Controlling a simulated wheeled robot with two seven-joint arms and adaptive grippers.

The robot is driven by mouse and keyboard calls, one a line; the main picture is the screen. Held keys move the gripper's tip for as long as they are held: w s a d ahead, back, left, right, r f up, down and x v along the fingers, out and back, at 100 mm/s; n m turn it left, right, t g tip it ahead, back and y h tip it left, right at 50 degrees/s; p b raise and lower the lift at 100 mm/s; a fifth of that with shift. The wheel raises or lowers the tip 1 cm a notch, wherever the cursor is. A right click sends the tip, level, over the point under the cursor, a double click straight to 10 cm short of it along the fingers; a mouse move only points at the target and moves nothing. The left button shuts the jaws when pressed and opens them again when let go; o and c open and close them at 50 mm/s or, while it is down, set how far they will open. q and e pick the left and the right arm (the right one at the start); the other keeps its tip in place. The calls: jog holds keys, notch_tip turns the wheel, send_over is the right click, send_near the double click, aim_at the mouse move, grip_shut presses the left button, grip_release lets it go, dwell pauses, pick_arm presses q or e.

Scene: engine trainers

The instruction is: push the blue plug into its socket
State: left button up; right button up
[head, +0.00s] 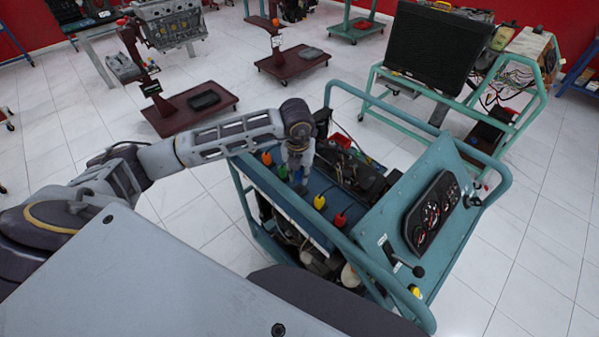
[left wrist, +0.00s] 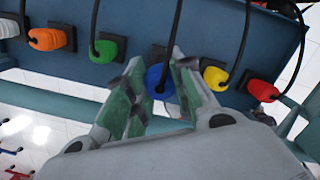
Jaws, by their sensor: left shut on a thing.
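The blue plug (left wrist: 158,82) sits between the fingers of my left gripper (left wrist: 152,92) in the left wrist view, with a dark cable rising from it. The left gripper is shut on it, one green-padded finger on each side. In the head view my left gripper (head: 298,178) reaches down over the row of plugs on the teal engine trainer. The blue plug's socket is hidden behind the plug, so I cannot tell how deep it sits. My right gripper is not in view.
In the left wrist view the green plug (left wrist: 105,49) and orange plug (left wrist: 47,39) are left of the blue one. The yellow plug (left wrist: 215,78) and red plug (left wrist: 262,90) are right of it, yellow close to a finger. Loose cables hang above. The gauge panel (head: 434,212) stands to the right.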

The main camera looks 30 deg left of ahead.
aim_at(300, 181)
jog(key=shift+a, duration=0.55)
pick_arm(q)
jog(key=shift+f, duration=0.25)
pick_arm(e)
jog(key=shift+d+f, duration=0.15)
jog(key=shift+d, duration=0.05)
pick_arm(q)
jog(key=shift+f+b, duration=0.35)
jog(key=shift+f, duration=0.3)
jog(key=shift+f+b, duration=0.55)
jog(key=shift+f, duration=0.7)
jog(key=shift+f+b, duration=0.5)
jog(key=shift+b, duration=0.1)
jog(key=shift+f, duration=0.1)
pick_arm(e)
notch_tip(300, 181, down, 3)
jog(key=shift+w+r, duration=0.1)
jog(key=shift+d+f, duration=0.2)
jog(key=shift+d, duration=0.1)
